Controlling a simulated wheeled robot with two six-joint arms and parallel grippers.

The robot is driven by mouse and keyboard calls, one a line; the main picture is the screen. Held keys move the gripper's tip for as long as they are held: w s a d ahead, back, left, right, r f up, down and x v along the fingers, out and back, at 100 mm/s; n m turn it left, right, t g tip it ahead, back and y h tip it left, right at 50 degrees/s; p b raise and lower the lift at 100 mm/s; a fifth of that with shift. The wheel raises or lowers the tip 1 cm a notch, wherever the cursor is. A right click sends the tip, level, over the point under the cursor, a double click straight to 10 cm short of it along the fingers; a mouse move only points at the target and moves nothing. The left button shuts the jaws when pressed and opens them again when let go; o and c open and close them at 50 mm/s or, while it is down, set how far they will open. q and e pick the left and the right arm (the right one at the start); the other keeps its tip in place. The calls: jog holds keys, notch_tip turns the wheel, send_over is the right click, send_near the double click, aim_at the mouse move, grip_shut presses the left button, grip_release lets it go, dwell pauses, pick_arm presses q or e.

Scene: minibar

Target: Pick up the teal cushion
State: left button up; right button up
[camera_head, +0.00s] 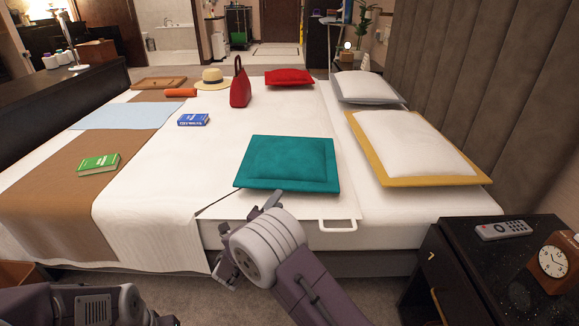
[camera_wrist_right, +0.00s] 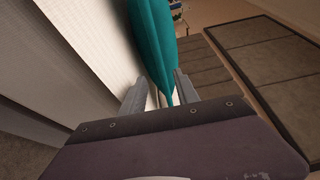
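The teal cushion (camera_head: 288,163) lies on the near part of the white bed, its flanged edge facing me. It also shows in the right wrist view (camera_wrist_right: 153,40), seen edge-on at the top. My right gripper (camera_head: 270,203) is at the cushion's near edge, partly hidden by my own wrist. In the right wrist view, its two fingers (camera_wrist_right: 160,92) stand apart, with the tip of the cushion's edge between them. I see a gap beside the cloth, so the fingers look open. My left gripper is not visible; only part of my left arm shows at lower left.
White pillows with a yellow border (camera_head: 415,150) and a grey border (camera_head: 366,88) lie to the right. A red bag (camera_head: 240,88), red cushion (camera_head: 289,78), blue book (camera_head: 193,120) and green book (camera_head: 99,164) lie on the bed. A dark nightstand (camera_head: 470,270) stands at right.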

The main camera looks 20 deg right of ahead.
aim_at(285, 190)
jog(key=b+x, duration=0.3)
jog(key=x, duration=0.1)
jog(key=shift+w+d+f+b, duration=0.15)
jog(key=shift+w+f+b, duration=0.1)
jog(key=shift+b, duration=0.1)
jog(key=shift+w+d+r, duration=0.2)
jog(key=shift+r, duration=0.1)
grip_shut()
dwell(0.8)
